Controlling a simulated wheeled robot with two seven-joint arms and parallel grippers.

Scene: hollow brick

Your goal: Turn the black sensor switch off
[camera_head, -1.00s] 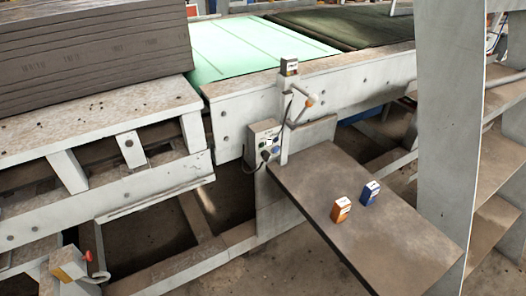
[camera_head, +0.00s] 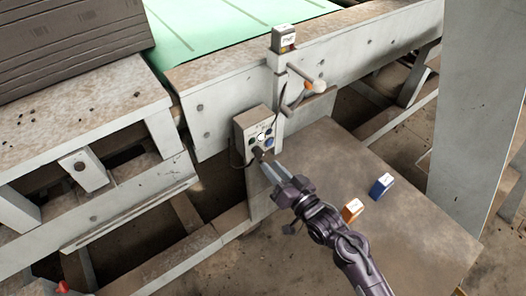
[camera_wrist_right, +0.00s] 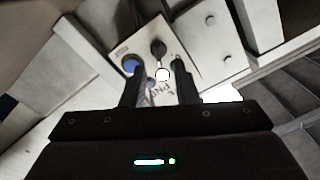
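A grey control box (camera_head: 255,133) is fixed to the conveyor frame's post, with several knobs and buttons on its face. A black switch (camera_head: 257,152) sits at its lower part. In the right wrist view the box face (camera_wrist_right: 185,40) shows a black knob (camera_wrist_right: 158,47), a blue button (camera_wrist_right: 130,63) and a white button (camera_wrist_right: 162,75). My right gripper (camera_head: 269,171) is just in front of the box's lower edge. Its fingers (camera_wrist_right: 157,75) are apart with nothing held, and the black knob appears between and beyond their tips. Contact cannot be told. My left gripper is not in view.
A dark shelf board (camera_head: 415,225) beneath my right arm carries an orange box (camera_head: 352,209) and a blue box (camera_head: 382,186). A white upright (camera_head: 485,110) stands at the right.

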